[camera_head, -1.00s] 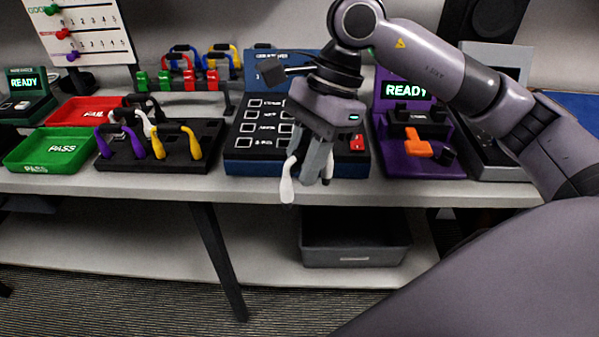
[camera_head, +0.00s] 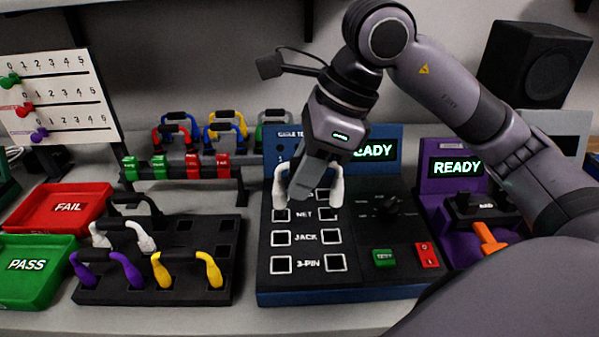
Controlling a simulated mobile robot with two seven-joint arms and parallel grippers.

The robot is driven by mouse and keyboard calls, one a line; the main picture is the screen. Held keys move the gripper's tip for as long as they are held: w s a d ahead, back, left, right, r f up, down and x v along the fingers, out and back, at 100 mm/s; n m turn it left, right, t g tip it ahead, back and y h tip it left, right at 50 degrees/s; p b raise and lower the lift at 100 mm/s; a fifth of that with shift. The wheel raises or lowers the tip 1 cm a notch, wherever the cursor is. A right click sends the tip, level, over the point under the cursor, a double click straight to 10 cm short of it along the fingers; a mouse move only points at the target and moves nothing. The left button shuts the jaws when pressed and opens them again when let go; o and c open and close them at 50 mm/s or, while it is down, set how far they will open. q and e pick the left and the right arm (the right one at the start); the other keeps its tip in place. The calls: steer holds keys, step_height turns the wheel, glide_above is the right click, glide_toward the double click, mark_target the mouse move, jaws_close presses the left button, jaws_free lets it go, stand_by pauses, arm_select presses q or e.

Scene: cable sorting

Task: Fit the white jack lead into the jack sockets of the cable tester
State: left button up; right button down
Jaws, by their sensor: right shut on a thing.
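My right gripper (camera_head: 301,188) is shut on a white lead (camera_head: 337,187) over the cable tester. The lead's two white ends hang down on either side of the fingers; the fingers hide its middle. The cable tester (camera_head: 355,290) is a blue-edged black panel with socket pairs marked NET, JACK and 3-PIN, and a lit READY screen. The jack sockets (camera_head: 281,238) are the pair beside the word JACK and look empty. In this view the lead's ends appear above them, near the NET row; I cannot tell their height. My left gripper is not in view.
Left of the tester, a black rack (camera_head: 190,285) holds purple, yellow, white and black leads. A red FAIL tray (camera_head: 105,190) and green PASS tray (camera_head: 70,245) lie further left. A bar with green and red clips (camera_head: 190,173) stands behind. A purple READY unit (camera_head: 432,200) is at right.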

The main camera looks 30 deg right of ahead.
steer(key=shift+w, duration=0.2)
step_height(320, 180, down, 3)
steer(key=b, duration=0.2)
steer(key=shift+s+f+b, duration=0.1)
steer(key=shift+b, duration=0.25)
steer(key=shift+f+b, duration=0.65)
steer(key=shift+f, duration=0.15)
steer(key=shift+f+b, duration=0.3)
arm_select(q)
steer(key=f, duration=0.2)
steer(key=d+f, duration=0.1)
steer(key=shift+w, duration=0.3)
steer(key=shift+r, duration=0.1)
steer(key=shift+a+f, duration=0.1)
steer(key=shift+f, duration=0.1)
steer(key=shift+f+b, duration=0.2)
steer(key=shift+b, duration=0.1)
arm_select(e)
steer(key=shift+f, duration=0.1)
